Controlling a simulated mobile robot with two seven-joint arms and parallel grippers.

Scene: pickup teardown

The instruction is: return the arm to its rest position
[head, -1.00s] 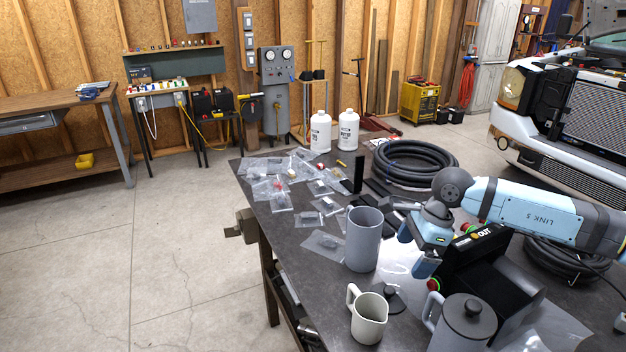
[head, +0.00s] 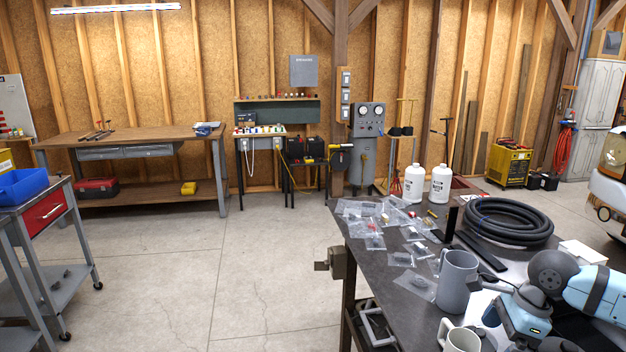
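My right arm (head: 595,290) comes in from the right edge over the workbench, light blue and white with dark grey joints. A paler cup (head: 461,340) stands in front, cut by the bottom edge. My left gripper is not in view.
The dark bench top (head: 372,257) holds several small plastic bags, two white bottles (head: 415,183) and a coiled black hose (head: 510,222). A grey cart with a blue bin (head: 22,187) stands at the left. Open concrete floor (head: 200,270) lies between.

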